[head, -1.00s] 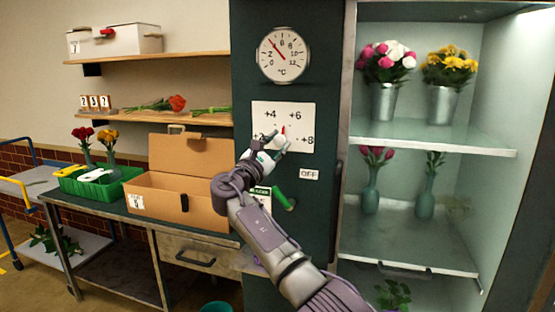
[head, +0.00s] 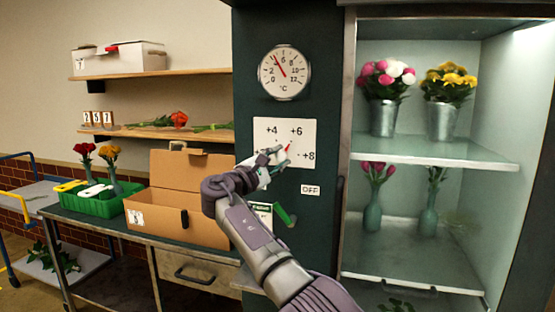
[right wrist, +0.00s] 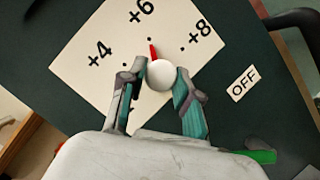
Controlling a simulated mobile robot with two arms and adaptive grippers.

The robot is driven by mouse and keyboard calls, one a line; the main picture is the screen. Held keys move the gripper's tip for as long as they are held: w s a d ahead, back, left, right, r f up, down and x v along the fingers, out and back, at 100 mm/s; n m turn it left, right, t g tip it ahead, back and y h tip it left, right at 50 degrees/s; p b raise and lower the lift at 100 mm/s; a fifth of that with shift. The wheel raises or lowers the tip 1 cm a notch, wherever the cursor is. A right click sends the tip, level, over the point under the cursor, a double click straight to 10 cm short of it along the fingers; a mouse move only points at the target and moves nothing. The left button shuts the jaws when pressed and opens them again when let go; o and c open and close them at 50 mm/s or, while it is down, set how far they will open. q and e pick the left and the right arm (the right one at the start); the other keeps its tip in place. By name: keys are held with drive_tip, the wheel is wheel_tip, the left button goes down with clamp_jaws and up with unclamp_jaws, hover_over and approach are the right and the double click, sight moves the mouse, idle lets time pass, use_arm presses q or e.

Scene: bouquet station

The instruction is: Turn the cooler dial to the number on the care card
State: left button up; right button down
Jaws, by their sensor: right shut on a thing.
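The cooler dial is a white round knob (right wrist: 161,74) with a red pointer (right wrist: 153,50), on a white plate (head: 262,128) marked +2, +4, +6 and +8. In the head view the pointer (head: 288,149) leans up and right, roughly towards +6. My right gripper (right wrist: 159,82) is shut on the knob, one finger on each side. In the head view the right gripper (head: 272,162) hides most of the knob and the +2. A green and white card (head: 262,212), likely the care card, is partly behind my right arm; its print is too small to read. My left gripper is not in view.
An OFF label (head: 310,190) sits below the plate and a green lever-like piece (head: 286,216) lower down. A round thermometer (head: 284,72) is above. The lit cooler shelf (head: 430,152) with flowers is right; a cardboard box (head: 165,219) and green crate (head: 103,207) stand left.

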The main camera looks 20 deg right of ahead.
drive_tip(key=c, duration=0.8)
unclamp_jaws()
drive_tip(key=v, duration=1.2)
drive_tip(key=shift+d+f, duration=0.1)
drive_tip(key=shift+f, duration=0.05)
